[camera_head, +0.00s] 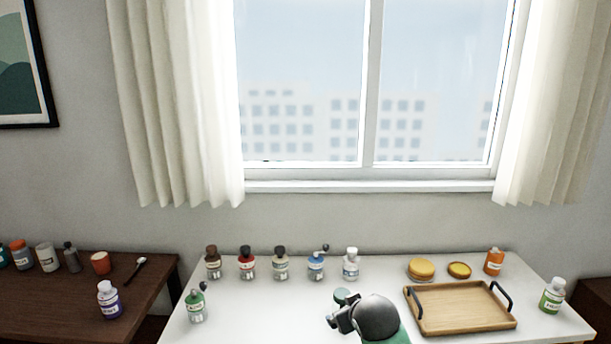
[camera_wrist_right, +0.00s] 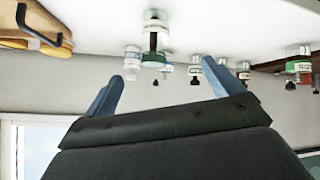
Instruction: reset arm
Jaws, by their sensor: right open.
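My right gripper (camera_head: 338,320) shows in the head view at the lower middle, in front of the white table and left of the wooden tray. In the right wrist view, which is upside down, my right gripper's (camera_wrist_right: 160,70) two blue fingers are spread apart with nothing between them. A bottle with a green label (camera_wrist_right: 154,57) stands just beyond the fingertips, apart from them. In the head view only a teal-green top (camera_head: 342,295) shows behind the gripper; the rest is hidden. My left gripper is in neither view.
The white table (camera_head: 260,318) holds a row of several bottles (camera_head: 281,268), a green-labelled bottle (camera_head: 196,307) at left, a wooden tray (camera_head: 460,310), yellow round containers (camera_head: 421,270), an orange bottle (camera_head: 494,262) and another green bottle (camera_head: 552,297). A dark side table (camera_head: 60,318) stands left.

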